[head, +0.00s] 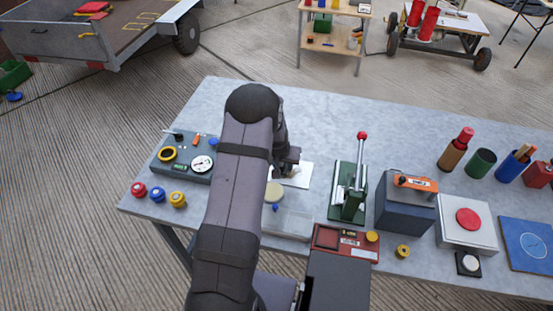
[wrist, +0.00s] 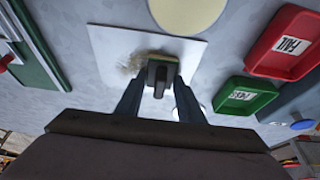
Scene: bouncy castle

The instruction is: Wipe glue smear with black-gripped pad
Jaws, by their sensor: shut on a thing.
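My gripper (wrist: 157,84) is shut on the black grip (wrist: 158,74) of a small pad. The pad's yellowish edge (wrist: 150,56) shows beyond the grip in the wrist view. The pad is over a white sheet (wrist: 108,40), and I cannot tell whether it presses on it. A brownish glue smear (wrist: 131,65) lies on the sheet right beside the pad, to its left, and the pad may cover part of it. In the head view the white sheet (head: 299,178) lies on the grey table, and my gripper (head: 289,170) is at its left part.
A cream disc (wrist: 187,12) is close to the sheet. A red FAIL tray (wrist: 287,42) and a green PASS tray (wrist: 245,95) lie to the right in the wrist view. A green press (head: 348,190) with a red-knobbed lever stands right of the sheet. The table behind is clear.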

